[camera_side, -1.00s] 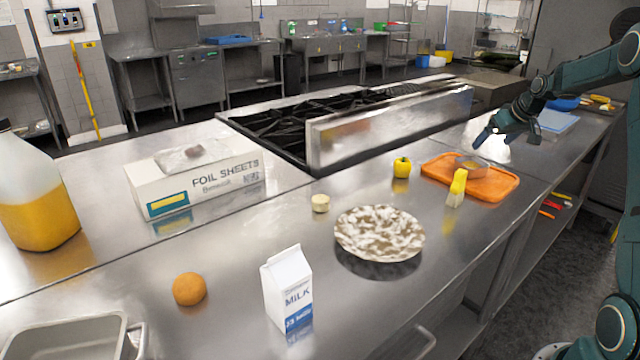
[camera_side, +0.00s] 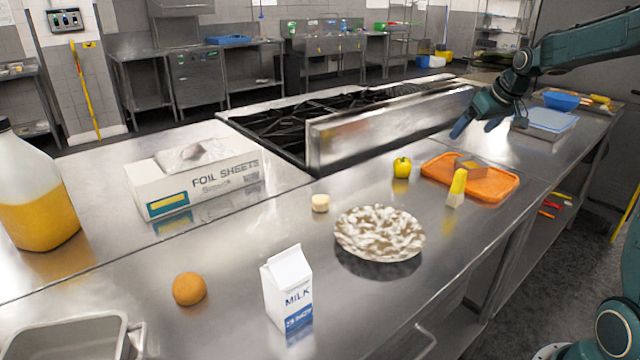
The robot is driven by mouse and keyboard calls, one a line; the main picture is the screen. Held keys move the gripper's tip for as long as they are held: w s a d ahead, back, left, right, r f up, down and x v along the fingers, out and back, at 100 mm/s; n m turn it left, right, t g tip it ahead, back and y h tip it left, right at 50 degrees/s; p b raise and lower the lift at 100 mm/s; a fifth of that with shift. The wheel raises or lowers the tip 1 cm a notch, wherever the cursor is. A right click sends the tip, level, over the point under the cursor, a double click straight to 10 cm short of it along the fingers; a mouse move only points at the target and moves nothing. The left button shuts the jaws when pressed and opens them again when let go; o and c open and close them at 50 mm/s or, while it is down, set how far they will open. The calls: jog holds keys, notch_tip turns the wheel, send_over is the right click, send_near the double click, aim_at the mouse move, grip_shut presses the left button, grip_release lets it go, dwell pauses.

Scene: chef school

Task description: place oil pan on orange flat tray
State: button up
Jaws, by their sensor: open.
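The orange flat tray (camera_side: 492,188) lies on the steel counter at the right. A small metal pan-like container (camera_side: 471,167) sits on its back left part; I cannot tell for sure that it is the oil pan. A larger grey metal pan (camera_side: 66,340) with a handle stands at the bottom left, cut off by the picture edge. My gripper (camera_side: 475,127) is open and empty. It hangs above the counter behind the tray, apart from the small container, with its fingers pointing down and left.
A yellow-and-white block (camera_side: 457,188) stands at the tray's front left edge. A yellow pepper (camera_side: 402,167), a patterned plate (camera_side: 379,233), and a milk carton (camera_side: 287,288) are on the counter. A stove (camera_side: 390,126) with a raised metal side stands behind. A blue bowl (camera_side: 561,101) is at the back right.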

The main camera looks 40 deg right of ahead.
jog(key=s+a+r+n, duration=0.1)
jog(key=s+a+r, duration=0.15)
jog(key=a, duration=0.45)
jog(key=s+a+r+y, duration=0.1)
jog(key=s+a, duration=0.2)
jog(key=a, duration=0.4)
jog(key=s+a+r+n, duration=0.1)
jog(key=s+a+r, duration=0.15)
jog(key=a, duration=0.45)
jog(key=s+a+f, duration=0.2)
jog(key=s+a, duration=0.3)
jog(key=s, duration=0.3)
jog(key=s+a+f+n+y, duration=0.1)
jog(key=s+a+f, duration=0.1)
jog(key=s+a, duration=0.3)
jog(key=s, duration=0.3)
jog(key=shift+a+f, duration=0.15)
jog(key=shift+f, duration=0.2)
